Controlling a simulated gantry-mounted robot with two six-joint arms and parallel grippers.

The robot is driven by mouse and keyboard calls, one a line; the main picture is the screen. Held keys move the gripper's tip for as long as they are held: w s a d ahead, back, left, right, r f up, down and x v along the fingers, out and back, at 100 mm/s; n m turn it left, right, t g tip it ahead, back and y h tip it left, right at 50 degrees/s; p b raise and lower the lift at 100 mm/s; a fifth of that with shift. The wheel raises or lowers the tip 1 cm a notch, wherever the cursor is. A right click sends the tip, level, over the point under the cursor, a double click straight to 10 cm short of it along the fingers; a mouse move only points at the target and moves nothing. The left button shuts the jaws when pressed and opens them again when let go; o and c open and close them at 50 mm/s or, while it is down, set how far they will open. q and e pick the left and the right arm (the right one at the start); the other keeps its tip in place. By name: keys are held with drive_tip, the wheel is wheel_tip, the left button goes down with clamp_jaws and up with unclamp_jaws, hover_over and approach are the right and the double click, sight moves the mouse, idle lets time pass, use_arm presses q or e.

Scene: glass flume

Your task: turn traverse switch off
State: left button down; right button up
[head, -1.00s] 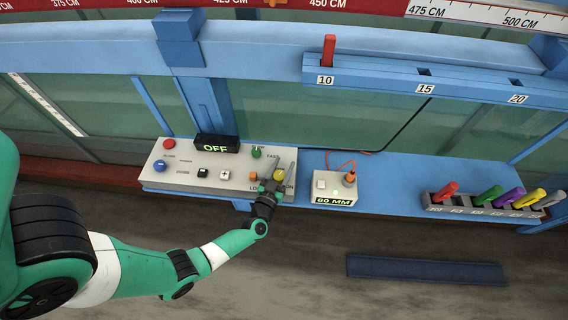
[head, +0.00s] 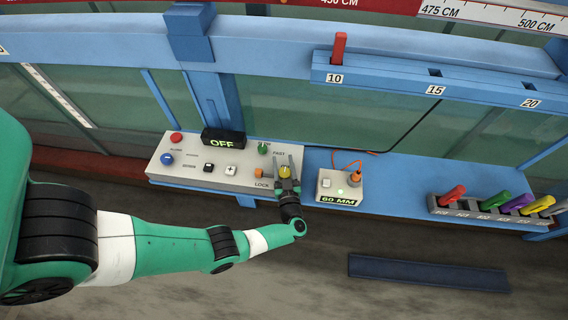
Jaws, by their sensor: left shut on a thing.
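A pale control panel (head: 200,168) sits on the blue ledge, with a black display (head: 223,138) that reads OFF in green. A yellow knob (head: 285,172) is at the panel's right end, by the labels FAST and LOCK. My left gripper (head: 288,160) has its fingers on both sides of the yellow knob and is shut on it. The gripper hides part of the knob and the panel around it. A green knob (head: 263,148) and an orange button (head: 259,174) are just left of the gripper. My right gripper is not in view.
A small box (head: 326,198) reading 60 MM, with an orange cable, stands right of the panel, close to my gripper. A rack (head: 455,212) with several coloured handles is farther right. A red handle (head: 339,48) stands in the numbered blue bar above.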

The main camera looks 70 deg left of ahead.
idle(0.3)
use_arm(q)
drive_tip(key=shift+c, duration=1.4)
unclamp_jaws()
drive_tip(key=shift+d, duration=0.1)
drive_tip(key=shift+d, duration=0.35)
drive_tip(key=v, duration=1)
drive_tip(key=shift+s+d+p, duration=0.25)
drive_tip(key=shift+d+p, duration=0.05)
